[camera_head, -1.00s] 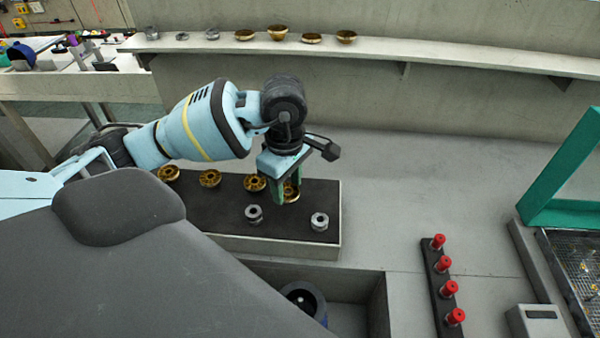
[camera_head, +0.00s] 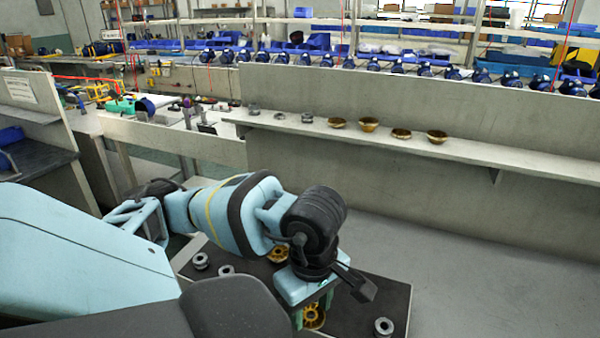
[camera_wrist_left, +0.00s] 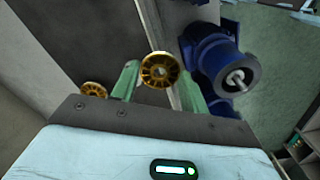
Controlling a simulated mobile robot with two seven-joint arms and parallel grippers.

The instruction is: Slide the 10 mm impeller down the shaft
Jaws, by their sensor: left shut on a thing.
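My left gripper (camera_head: 312,306) is shut on a brass spoked impeller (camera_head: 315,318), over the dark mat (camera_head: 352,298). In the left wrist view the impeller (camera_wrist_left: 160,70) sits between the two green fingers, its face toward the camera. I cannot tell its size or whether it touches the mat. A blue pump (camera_wrist_left: 212,52) shows beside it in the wrist view, with a short silver shaft (camera_wrist_left: 236,80) standing out of its round end. No impeller shows on that shaft. The right gripper is not in view.
Another brass impeller (camera_head: 278,254) lies on the mat behind my wrist, and one shows in the wrist view (camera_wrist_left: 93,89). Grey metal rings (camera_head: 383,326) lie on the mat. A ledge (camera_head: 480,155) behind carries several brass and grey parts. The floor right of the mat is clear.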

